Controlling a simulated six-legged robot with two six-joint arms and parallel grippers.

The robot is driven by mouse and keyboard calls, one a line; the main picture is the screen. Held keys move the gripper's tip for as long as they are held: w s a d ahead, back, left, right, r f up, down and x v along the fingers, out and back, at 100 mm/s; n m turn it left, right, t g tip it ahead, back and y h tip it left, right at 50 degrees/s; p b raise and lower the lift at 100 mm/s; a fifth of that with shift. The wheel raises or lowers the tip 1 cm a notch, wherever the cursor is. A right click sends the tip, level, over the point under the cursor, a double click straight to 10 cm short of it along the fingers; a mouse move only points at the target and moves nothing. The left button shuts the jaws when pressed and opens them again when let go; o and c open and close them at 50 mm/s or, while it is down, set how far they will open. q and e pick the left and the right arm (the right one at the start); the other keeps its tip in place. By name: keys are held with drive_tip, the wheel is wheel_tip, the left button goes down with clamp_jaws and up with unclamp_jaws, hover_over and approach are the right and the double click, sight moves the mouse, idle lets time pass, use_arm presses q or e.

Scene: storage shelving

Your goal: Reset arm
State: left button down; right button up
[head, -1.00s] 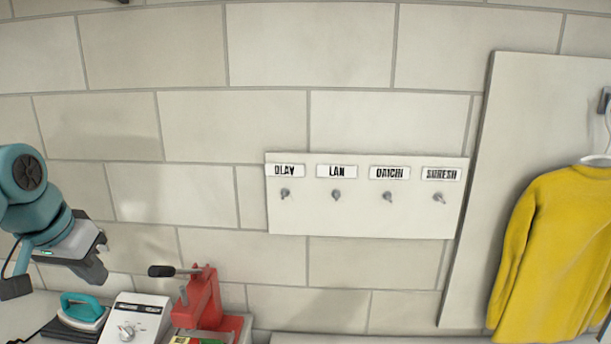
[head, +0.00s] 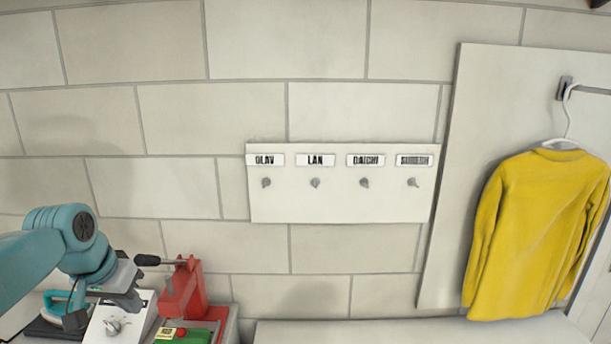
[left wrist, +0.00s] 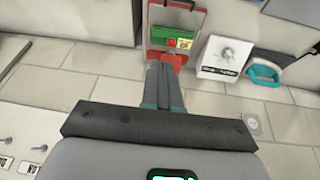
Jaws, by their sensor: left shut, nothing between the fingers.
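My left arm comes in from the left in the head view. Its gripper (head: 75,316) hangs low at the left, in front of the white box with a knob (head: 118,318) and the iron. In the left wrist view the two fingers of my left gripper (left wrist: 165,68) lie together with nothing between them. They point toward the red device (left wrist: 172,57). My right gripper is in neither view.
The red device with a black-knobbed lever (head: 180,292) stands right of the white box. A teal iron (head: 54,306) is partly behind my arm. A hook board (head: 340,205) with name labels is on the wall. A yellow sweater (head: 530,240) hangs at the right.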

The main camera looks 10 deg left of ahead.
use_arm(q)
drive_tip(key=s+d+f+g+h+b, duration=0.1)
drive_tip(key=d+f, duration=0.4)
drive_tip(key=f, duration=0.6)
drive_tip(key=d+f+h+b, duration=0.1)
drive_tip(key=d+f, duration=0.4)
drive_tip(key=f, duration=0.6)
drive_tip(key=s+d+f+g+h+b, duration=0.1)
drive_tip(key=d+f, duration=0.4)
drive_tip(key=f, duration=0.6)
drive_tip(key=s+d+f, duration=0.3)
drive_tip(key=s+f, duration=0.2)
drive_tip(key=s, duration=0.2)
drive_tip(key=s+d+f+n+g+b, duration=0.1)
drive_tip(key=s+d+f, duration=0.2)
drive_tip(key=s, duration=0.3)
drive_tip(key=s+d+f+b, duration=0.1)
drive_tip(key=s+d+f, duration=0.3)
drive_tip(key=s+f, duration=0.2)
drive_tip(key=shift+s+f+g+h, duration=0.3)
drive_tip(key=shift+s+f, duration=0.05)
drive_tip(key=shift+s, duration=0.45)
drive_tip(key=shift+s+d, duration=0.1)
drive_tip(key=shift+w, duration=0.2)
drive_tip(key=shift+s, duration=0.15)
